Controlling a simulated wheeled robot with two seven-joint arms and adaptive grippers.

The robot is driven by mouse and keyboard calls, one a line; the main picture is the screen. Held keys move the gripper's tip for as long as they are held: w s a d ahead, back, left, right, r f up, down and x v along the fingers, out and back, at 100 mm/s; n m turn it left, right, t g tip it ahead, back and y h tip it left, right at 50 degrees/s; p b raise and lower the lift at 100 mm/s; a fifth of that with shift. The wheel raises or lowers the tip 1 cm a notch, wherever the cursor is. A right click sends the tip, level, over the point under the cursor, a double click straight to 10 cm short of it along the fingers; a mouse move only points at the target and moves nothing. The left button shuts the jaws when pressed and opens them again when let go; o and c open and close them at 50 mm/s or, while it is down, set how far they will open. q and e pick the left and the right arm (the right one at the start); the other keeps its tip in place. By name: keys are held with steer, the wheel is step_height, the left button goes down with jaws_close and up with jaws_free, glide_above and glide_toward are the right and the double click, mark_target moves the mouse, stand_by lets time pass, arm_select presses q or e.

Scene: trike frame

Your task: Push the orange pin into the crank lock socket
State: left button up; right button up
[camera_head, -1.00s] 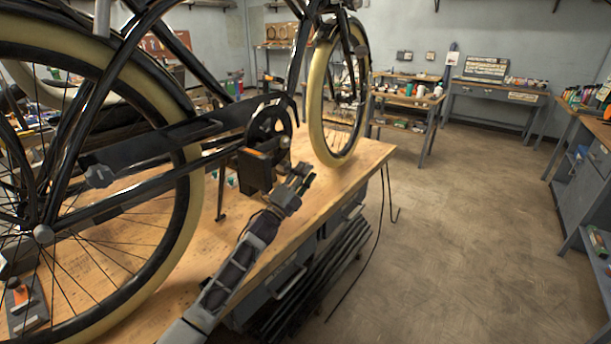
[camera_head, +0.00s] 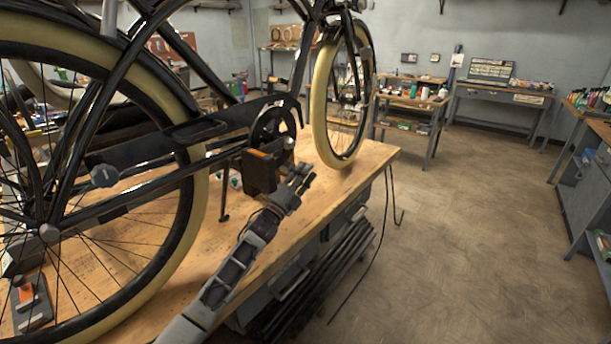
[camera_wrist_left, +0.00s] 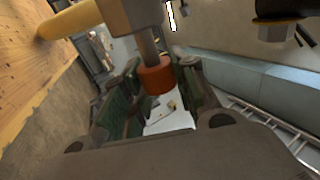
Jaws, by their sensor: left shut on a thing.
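The orange pin (camera_wrist_left: 155,75) shows in the left wrist view as an orange-red cylinder on a grey shaft, which runs up to a tan block. My left gripper (camera_wrist_left: 160,92) has its fingers on either side of the orange end and is shut on it. In the head view my left gripper (camera_head: 302,174) is at the right side of a dark box (camera_head: 261,175) with an orange patch on top, below the crank. The pin is too small to make out there. The socket opening is hidden, so I cannot tell how deep the shaft sits.
The black trike frame (camera_head: 150,155) stands on a wooden bench (camera_head: 345,185), its cream-tyred wheels at left and behind. A dark block with an orange part (camera_head: 27,293) is at lower left. Open floor (camera_head: 470,240) lies to the right.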

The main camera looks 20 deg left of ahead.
arm_select(q)
steer(key=shift+w+a, duration=0.2)
steer(key=shift+a, duration=0.3)
arm_select(e)
steer(key=shift+w, duration=0.35)
arm_select(q)
steer(key=o, duration=1.1)
arm_select(e)
steer(key=shift+s, duration=0.15)
steer(key=shift+s+d, duration=0.1)
arm_select(q)
steer(key=shift+d, duration=0.1)
